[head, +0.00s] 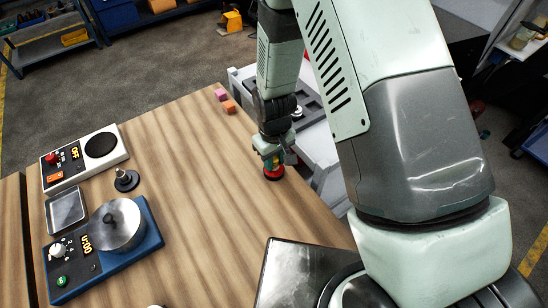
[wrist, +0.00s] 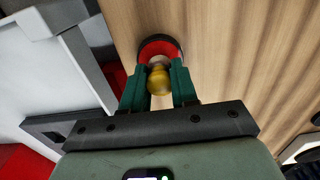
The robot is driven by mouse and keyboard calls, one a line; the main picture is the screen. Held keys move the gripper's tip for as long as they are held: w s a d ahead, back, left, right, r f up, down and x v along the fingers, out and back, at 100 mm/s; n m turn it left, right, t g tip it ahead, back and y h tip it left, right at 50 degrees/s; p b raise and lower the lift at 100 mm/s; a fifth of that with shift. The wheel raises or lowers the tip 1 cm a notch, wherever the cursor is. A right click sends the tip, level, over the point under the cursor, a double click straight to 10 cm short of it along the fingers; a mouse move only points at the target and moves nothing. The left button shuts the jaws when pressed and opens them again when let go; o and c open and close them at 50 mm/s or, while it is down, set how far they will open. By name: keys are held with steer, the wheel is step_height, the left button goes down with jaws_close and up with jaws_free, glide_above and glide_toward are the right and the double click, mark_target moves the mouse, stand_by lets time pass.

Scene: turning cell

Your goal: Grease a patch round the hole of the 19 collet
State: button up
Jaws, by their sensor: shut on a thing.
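My gripper (head: 271,160) points down over the right edge part of the wooden table. In the wrist view its green fingers (wrist: 160,74) are shut on a brass-coloured knob (wrist: 159,82). Below the knob is a round red and black base (wrist: 160,47), which also shows red in the head view (head: 273,175). The base is at or just above the tabletop; I cannot tell if it touches. I cannot make out a collet marked 19 or any grease patch.
On the table (head: 185,190) are a white device (head: 85,160) reading OFF, a blue device (head: 75,262) with a metal pot (head: 118,226), a small tray (head: 66,210), a black stand (head: 126,180) and pink (head: 220,94) and orange (head: 229,106) blocks. A grey-white unit (head: 318,145) adjoins the right edge.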

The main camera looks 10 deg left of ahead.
steer(key=shift+f, duration=0.5)
stand_by(1.1)
steer(key=shift+r, duration=3.55)
